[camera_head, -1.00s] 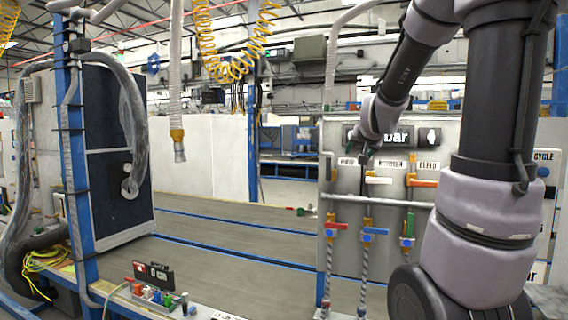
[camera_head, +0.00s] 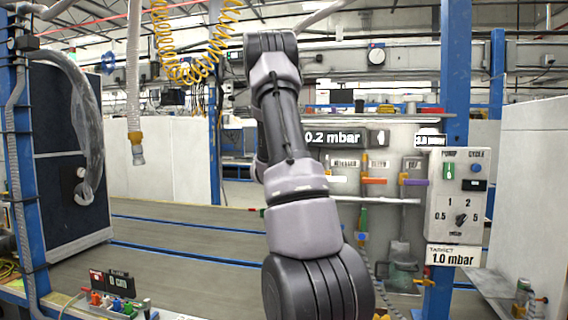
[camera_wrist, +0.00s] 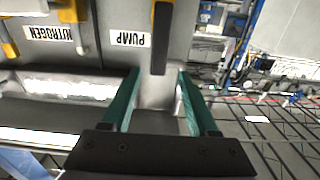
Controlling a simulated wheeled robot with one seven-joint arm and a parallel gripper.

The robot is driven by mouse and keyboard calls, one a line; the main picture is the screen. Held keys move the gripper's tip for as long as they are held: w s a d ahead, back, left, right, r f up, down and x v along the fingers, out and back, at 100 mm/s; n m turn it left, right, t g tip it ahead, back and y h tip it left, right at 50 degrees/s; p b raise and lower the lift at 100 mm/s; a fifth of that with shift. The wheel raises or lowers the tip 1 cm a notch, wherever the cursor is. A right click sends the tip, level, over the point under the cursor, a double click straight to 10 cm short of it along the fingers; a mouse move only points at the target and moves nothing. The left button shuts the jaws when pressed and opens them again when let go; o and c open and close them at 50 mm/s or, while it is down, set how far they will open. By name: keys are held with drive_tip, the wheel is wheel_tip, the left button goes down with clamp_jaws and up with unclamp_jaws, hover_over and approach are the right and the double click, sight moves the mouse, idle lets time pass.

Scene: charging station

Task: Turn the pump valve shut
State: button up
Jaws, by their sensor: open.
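The pump valve's dark handle (camera_wrist: 160,52) with its yellow end shows in the wrist view, beside the PUMP label (camera_wrist: 130,39), which appears upside down. My gripper (camera_wrist: 158,74) is open. Its two green fingers stand apart, one on either side of the handle's end in the picture. I cannot tell whether the handle tip lies between them in depth, and no contact shows. In the head view my arm covers the gripper and I cannot make out the pump valve there.
A NITROGEN label (camera_wrist: 52,33) and a yellow valve part (camera_wrist: 8,42) sit left of the pump valve. A grey pipe (camera_wrist: 55,84) runs close by. Orange (camera_head: 374,181) and purple (camera_head: 414,182) handles show right of my arm. A control box (camera_head: 460,200) stands farther right; the display (camera_head: 333,137) reads 0.2 mbar.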

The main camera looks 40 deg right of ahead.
drive_tip(key=x, duration=0.5)
drive_tip(key=shift+w+d, duration=0.15)
drive_tip(key=shift+d, duration=0.15)
clamp_jaws()
idle(1.1)
